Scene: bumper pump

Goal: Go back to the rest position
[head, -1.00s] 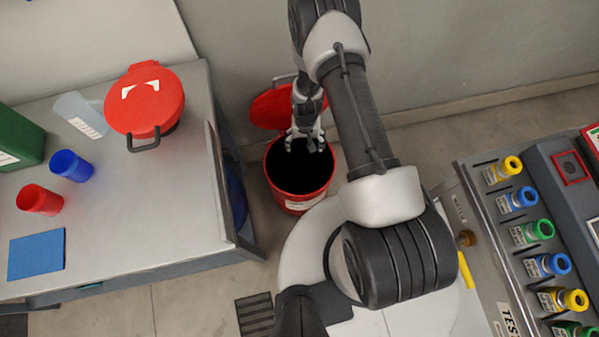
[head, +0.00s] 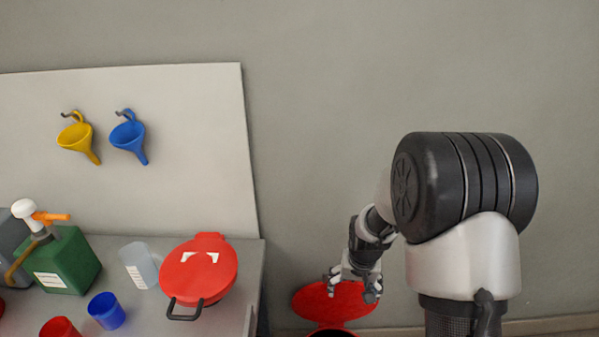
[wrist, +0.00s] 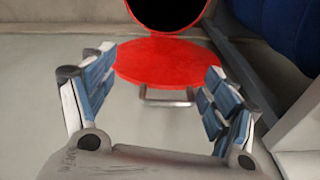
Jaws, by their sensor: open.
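My gripper (head: 354,288) is open and empty in the head view, in front of the wall and over the raised red lid of the floor bin. In the wrist view its two fingers (wrist: 158,100) are spread wide with nothing between them. Beyond them show the red bin lid (wrist: 160,62) with its metal handle, and part of the bin's dark opening at the top. In the head view the bin's lid (head: 335,303) stands open behind the bin, and only the bin's top edge shows at the bottom of the picture.
To the left stands a grey table with a red lidded container (head: 198,272), a clear beaker (head: 139,265), a blue cup (head: 106,310), a red cup (head: 60,328) and a green pump canister (head: 65,262). Yellow (head: 76,138) and blue (head: 128,136) funnels hang on the board above.

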